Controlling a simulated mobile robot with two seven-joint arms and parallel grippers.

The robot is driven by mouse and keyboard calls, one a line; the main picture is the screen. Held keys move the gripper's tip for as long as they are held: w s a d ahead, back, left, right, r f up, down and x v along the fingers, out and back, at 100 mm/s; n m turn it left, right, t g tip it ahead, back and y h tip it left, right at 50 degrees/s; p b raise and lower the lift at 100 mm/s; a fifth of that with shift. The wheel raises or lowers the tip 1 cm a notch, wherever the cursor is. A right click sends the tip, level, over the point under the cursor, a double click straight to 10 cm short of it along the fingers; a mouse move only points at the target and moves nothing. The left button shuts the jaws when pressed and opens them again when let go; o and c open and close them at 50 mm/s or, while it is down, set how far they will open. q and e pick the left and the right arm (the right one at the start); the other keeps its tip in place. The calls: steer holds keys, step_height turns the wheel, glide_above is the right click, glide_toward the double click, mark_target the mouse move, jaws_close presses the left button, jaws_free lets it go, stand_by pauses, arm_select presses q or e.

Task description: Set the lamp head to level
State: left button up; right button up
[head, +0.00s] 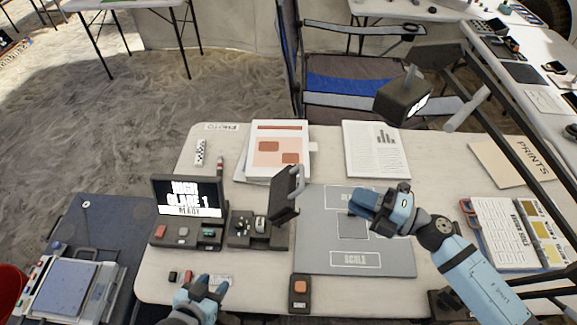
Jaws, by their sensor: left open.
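The lamp head (402,97) is a dark box at upper right of the head view, above the table's far edge. It looks tilted, with a lit white face toward the lower right and a grey-green grip on top. Dark lamp bars run from the upper right beside it. My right gripper (362,205) is over the grey mat (320,255), below and apart from the lamp head; its jaw gap is unclear. My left gripper (208,287) is open and empty at the table's near edge. A small screen (187,193) reads "HIGH GLARE 1 READY".
A dark upright panel with a handle (286,195) stands left of the mat, beside a control box (258,230). Papers (375,150) lie at the back, and a "PRINTS" folder (515,160) and a white chart (503,235) at right. A folding chair (350,85) stands behind the table.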

mark_target(302, 175)
arm_select(q)
steer(key=shift+s+r, duration=0.15)
steer(key=shift+r, duration=0.1)
steer(key=shift+r+p, duration=1.05)
steer(key=shift+p, duration=0.35)
arm_select(e)
steer(key=shift+x, duration=6.8)
steer(key=shift+s+f, duration=0.1)
steer(key=shift+s, duration=0.05)
jaws_close()
